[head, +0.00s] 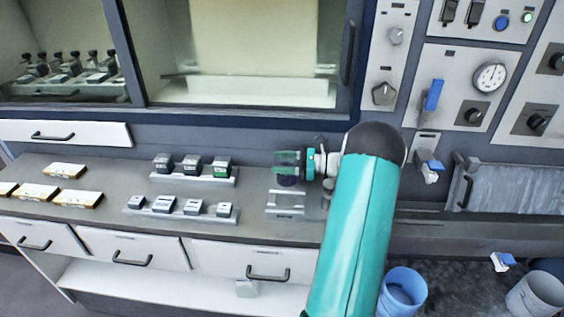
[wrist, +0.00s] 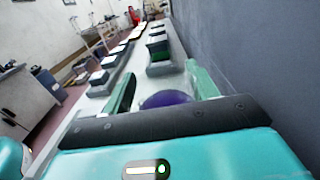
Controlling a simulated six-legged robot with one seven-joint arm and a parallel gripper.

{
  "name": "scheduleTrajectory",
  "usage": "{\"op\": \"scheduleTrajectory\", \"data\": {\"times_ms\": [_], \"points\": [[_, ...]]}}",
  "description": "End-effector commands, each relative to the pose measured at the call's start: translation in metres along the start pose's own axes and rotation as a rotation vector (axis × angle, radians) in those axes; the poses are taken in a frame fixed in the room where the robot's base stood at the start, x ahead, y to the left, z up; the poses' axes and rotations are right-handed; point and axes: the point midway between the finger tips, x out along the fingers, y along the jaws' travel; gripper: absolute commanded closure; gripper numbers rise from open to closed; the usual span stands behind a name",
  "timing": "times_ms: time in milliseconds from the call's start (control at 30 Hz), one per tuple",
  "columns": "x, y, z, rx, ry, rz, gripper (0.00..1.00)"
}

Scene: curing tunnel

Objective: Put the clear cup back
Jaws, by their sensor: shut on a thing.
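My gripper (head: 287,166) is over the bench, right of the block trays. Its green fingers are shut on a dark purple round thing (head: 288,181), which also shows between the fingers in the wrist view (wrist: 166,99). Whether this is the clear cup I cannot tell; its sides and base are mostly hidden. A pale low rack (head: 286,208) stands on the bench just below the held thing in the head view. Whether they touch is unclear. A small greyish upright thing (head: 327,194) stands at the rack's right, partly hidden by my arm.
Two trays of small blocks, a rear one (head: 195,177) and a front one (head: 180,212), stand to the left. Several yellowish slabs (head: 65,170) lie farther left. The wall with a glass-fronted chamber (head: 245,50) rises behind. A blue bucket (head: 402,292) is below right.

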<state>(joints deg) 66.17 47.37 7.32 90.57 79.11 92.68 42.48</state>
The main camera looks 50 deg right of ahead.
Motion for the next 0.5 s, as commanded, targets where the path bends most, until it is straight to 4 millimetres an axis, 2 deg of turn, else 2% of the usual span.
{"op": "scheduleTrajectory", "data": {"times_ms": [33, 133, 500], "points": [[-0.0002, -0.0001, -0.0009, 0.000, 0.000, 0.000, 0.39], [-0.0002, -0.0001, -0.0006, 0.000, 0.000, 0.000, 0.20], [-0.0004, -0.0001, 0.0035, -0.001, 0.000, -0.001, 0.20]]}}
